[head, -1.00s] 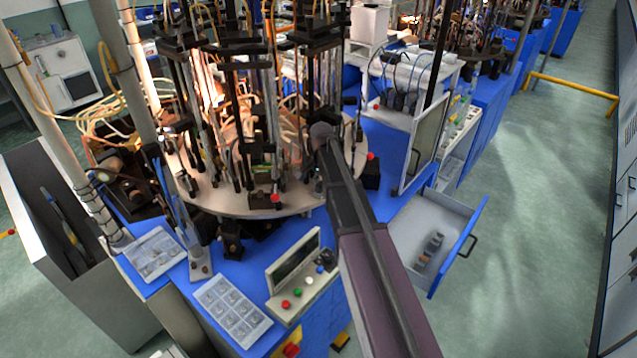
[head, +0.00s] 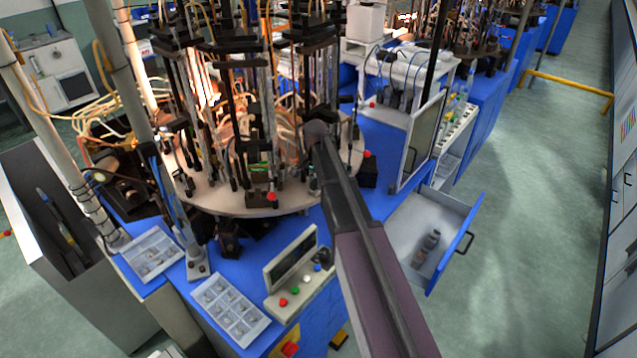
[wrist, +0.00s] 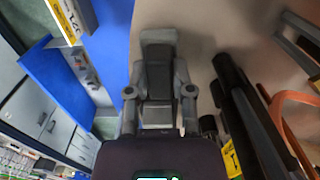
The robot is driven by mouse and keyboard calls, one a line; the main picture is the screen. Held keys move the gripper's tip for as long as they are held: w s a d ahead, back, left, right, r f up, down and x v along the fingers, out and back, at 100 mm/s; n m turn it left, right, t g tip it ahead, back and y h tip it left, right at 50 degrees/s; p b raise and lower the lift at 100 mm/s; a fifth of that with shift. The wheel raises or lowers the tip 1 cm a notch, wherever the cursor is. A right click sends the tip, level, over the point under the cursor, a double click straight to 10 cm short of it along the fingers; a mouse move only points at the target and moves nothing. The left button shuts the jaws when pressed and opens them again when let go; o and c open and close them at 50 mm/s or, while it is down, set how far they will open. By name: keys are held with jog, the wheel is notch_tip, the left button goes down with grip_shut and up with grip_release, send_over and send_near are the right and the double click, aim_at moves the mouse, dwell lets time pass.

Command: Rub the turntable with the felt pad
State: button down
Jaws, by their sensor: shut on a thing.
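The turntable (head: 222,200) is a round, pale beige plate on the blue machine, crowded with black fixtures and posts. Its pale surface also fills much of the upper middle of the wrist view (wrist: 207,50). My gripper (wrist: 158,88) shows in the wrist view, with a grey finger joint on either side. It is shut on a grey block, which I take to be the felt pad (wrist: 158,37). The block lies over the turntable near its edge in that view; I cannot tell whether they touch. In the head view my arm hides the gripper and the pad.
Black posts (wrist: 262,130) stand close on the right in the wrist view. A control box (head: 293,272) with coloured buttons and a compartment tray (head: 230,309) stand on the blue top in front. A drawer (head: 405,225) hangs open at the right with small bottles inside.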

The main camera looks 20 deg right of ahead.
jog(key=shift+w+a, duration=0.4)
jog(key=shift+w, duration=0.2)
jog(key=shift+w+a, duration=0.35)
jog(key=shift+w, duration=0.25)
jog(key=shift+w, duration=0.1)
jog(key=shift+w+a, duration=1.05)
jog(key=shift+w, duration=0.2)
jog(key=shift+w+r+p, duration=0.15)
jog(key=shift+r+p, duration=0.15)
jog(key=shift+p, duration=0.1)
jog(key=shift+r+p, duration=2.6)
jog(key=shift+r+p, duration=1.5)
jog(key=shift+r, duration=0.05)
